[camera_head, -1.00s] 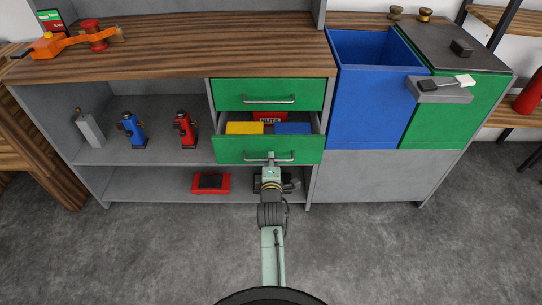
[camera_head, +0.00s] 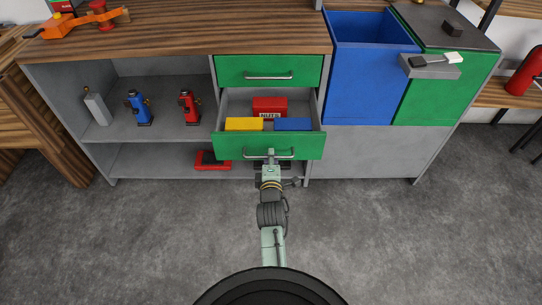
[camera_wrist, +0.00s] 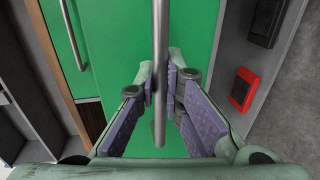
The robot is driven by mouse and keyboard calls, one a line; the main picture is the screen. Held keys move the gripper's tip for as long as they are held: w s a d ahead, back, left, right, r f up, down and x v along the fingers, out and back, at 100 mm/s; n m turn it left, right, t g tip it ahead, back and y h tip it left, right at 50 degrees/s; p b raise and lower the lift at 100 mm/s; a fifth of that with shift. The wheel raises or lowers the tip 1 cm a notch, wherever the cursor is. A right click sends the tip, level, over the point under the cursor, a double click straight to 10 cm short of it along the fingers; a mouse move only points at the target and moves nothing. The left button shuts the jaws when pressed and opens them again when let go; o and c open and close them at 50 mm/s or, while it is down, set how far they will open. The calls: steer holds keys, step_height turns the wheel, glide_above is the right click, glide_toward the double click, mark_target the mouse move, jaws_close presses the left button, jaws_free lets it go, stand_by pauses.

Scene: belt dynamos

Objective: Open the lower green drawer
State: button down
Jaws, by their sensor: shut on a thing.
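The lower green drawer (camera_head: 236,147) stands pulled out of the cabinet. A red box marked NUTS (camera_head: 270,106), a yellow block (camera_head: 244,124) and a blue block (camera_head: 293,124) lie inside it. My gripper (camera_head: 271,155) is at the middle of the drawer's silver bar handle (camera_head: 287,156). In the wrist view the purple-padded fingers of my gripper (camera_wrist: 160,88) are on both sides of the handle (camera_wrist: 160,40), shut on it. The upper green drawer (camera_head: 270,67) is closed above.
A blue bin (camera_head: 365,90) and a green bin (camera_head: 440,95) stand at the right. Blue (camera_head: 138,107) and red (camera_head: 189,107) tools stand on the left shelf. A red item (camera_head: 210,160) lies on the low shelf. The grey floor (camera_head: 130,240) in front is clear.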

steer(key=c, duration=1.7)
jaws_free()
steer(key=shift+r, duration=0.1)
